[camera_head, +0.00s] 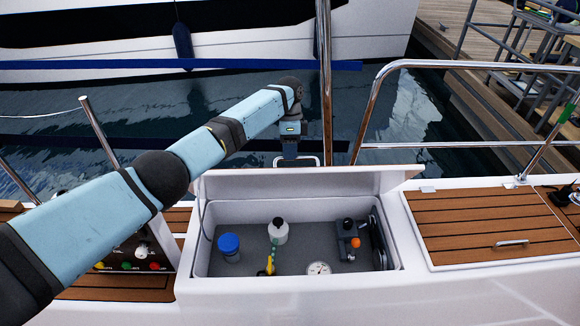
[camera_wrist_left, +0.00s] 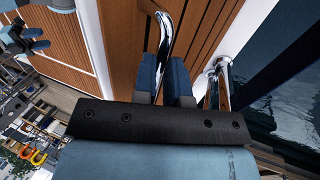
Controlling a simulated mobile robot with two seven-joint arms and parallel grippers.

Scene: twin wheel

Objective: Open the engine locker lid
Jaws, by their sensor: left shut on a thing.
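The engine locker lid (camera_head: 300,181) is raised and stands up along the locker's back edge, its pale underside towards the head camera. The locker (camera_head: 190,262) below is open. My left gripper (camera_head: 290,158) is behind the lid's top edge. In the left wrist view, my left gripper (camera_wrist_left: 164,80) is shut on the chrome lid handle (camera_wrist_left: 170,30), over the teak face of the lid (camera_wrist_left: 122,50). The fingertips are partly hidden in the head view. A small dark-blue part that looks like my right gripper (camera_wrist_left: 28,40) shows at the left wrist view's edge, its jaws unclear.
Inside the locker are a blue-capped filter (camera_head: 229,247), a white bottle (camera_head: 279,231), a yellow-handled valve (camera_head: 269,266), a gauge (camera_head: 318,268) and a small unit with an orange knob (camera_head: 347,236). Chrome rails (camera_head: 368,110) stand behind. A closed teak hatch (camera_head: 490,225) lies to the right.

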